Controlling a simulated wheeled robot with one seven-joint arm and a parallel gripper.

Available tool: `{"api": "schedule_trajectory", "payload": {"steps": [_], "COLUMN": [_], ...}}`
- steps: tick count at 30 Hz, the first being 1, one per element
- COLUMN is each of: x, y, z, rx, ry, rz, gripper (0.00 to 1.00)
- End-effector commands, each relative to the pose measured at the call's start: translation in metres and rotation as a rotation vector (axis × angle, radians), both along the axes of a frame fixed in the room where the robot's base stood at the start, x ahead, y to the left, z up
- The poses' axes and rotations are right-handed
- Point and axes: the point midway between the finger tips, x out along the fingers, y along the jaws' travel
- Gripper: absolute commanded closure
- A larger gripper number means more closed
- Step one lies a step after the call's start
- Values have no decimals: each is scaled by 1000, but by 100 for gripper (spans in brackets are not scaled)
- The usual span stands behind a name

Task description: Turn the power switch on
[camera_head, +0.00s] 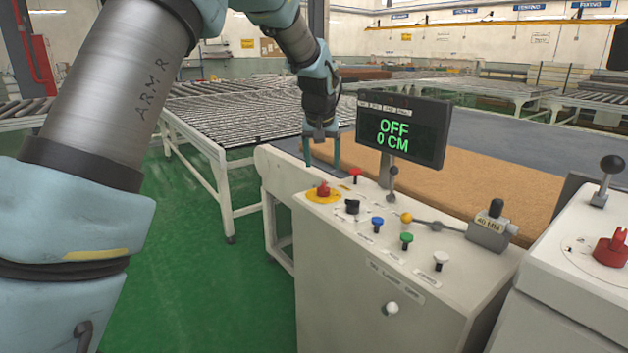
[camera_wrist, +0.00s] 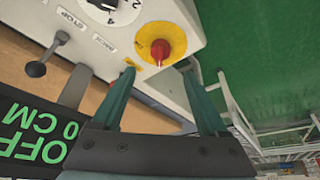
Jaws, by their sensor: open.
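A control panel (camera_head: 330,230) stands in front of me, with a display (camera_head: 403,128) reading OFF and 0 CM. A red knob (camera_head: 323,189) on a yellow disc sits at the panel's far left corner; it looks like the power switch, though I cannot read its label. My gripper (camera_head: 322,166) is open and empty, pointing down just above and behind the red knob. In the wrist view, the red knob (camera_wrist: 161,51) appears just beyond the fingertips, roughly in line with the gap of my gripper (camera_wrist: 159,76). The fingers are not around it.
A black rotary knob (camera_head: 352,206), a red button (camera_head: 355,174) and blue (camera_head: 377,223), green (camera_head: 406,239) and white (camera_head: 440,258) buttons share the panel. A lever (camera_head: 393,184) stands below the display. A roller conveyor (camera_head: 235,112) and a brown mattress (camera_head: 480,190) lie behind.

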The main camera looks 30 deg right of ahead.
Motion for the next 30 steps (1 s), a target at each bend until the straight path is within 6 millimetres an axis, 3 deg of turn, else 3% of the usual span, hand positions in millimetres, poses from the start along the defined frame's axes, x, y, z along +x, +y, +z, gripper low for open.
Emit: {"api": "schedule_trajectory", "payload": {"steps": [9, 15, 28, 30], "x": [18, 27, 31, 31], "y": [-10, -17, -19, -19], "z": [-54, -78, -89, -89], "rx": [5, 2, 1, 1], "ry": [4, 2, 1, 1], "rz": [2, 1, 1, 1], "gripper": [23, 23, 23, 30]}}
